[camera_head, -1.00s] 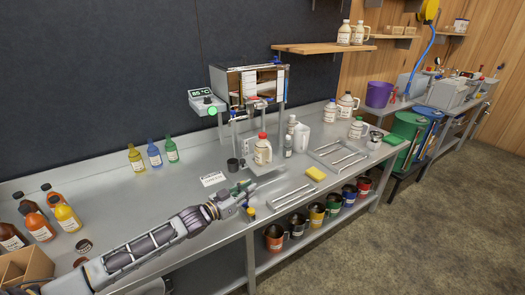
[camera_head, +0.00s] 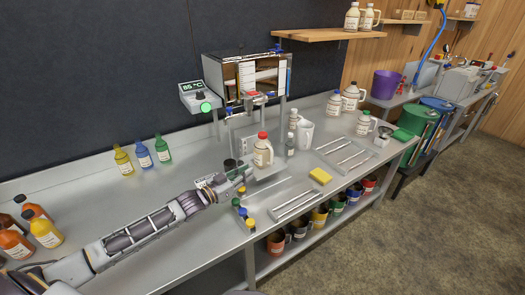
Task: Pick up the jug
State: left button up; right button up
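A cream jug with a red cap (camera_head: 262,152) stands upright on the steel bench, in front of the filling machine (camera_head: 247,85). My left arm reaches in from the lower left, low over the bench. My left gripper (camera_head: 241,173) is just left of the jug and appears apart from it. Its fingers are too small to tell whether they are open or shut. Other jugs stand to the right: one with a green cap (camera_head: 364,122) and one with a dark cap (camera_head: 351,97). My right gripper is not in view.
A white pitcher (camera_head: 305,133) and a small bottle (camera_head: 290,146) stand right of the jug. A yellow sponge (camera_head: 320,176) and metal trays (camera_head: 295,203) lie near the front edge. Coloured bottles (camera_head: 142,155) stand at the back left.

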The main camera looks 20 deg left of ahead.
aim_at(265, 151)
pick_arm(q)
jog(key=shift+s+r, duration=0.1)
dwell(0.3)
jog(key=shift+b+x, duration=0.6)
jog(key=shift+x, duration=3.55)
jog(key=shift+w+d, duration=0.1)
jog(key=shift+w, duration=0.1)
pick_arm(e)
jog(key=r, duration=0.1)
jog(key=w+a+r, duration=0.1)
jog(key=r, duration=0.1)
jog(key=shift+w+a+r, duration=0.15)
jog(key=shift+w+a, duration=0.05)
pick_arm(q)
jog(key=shift+w+d, duration=0.1)
jog(key=shift+w, duration=0.05)
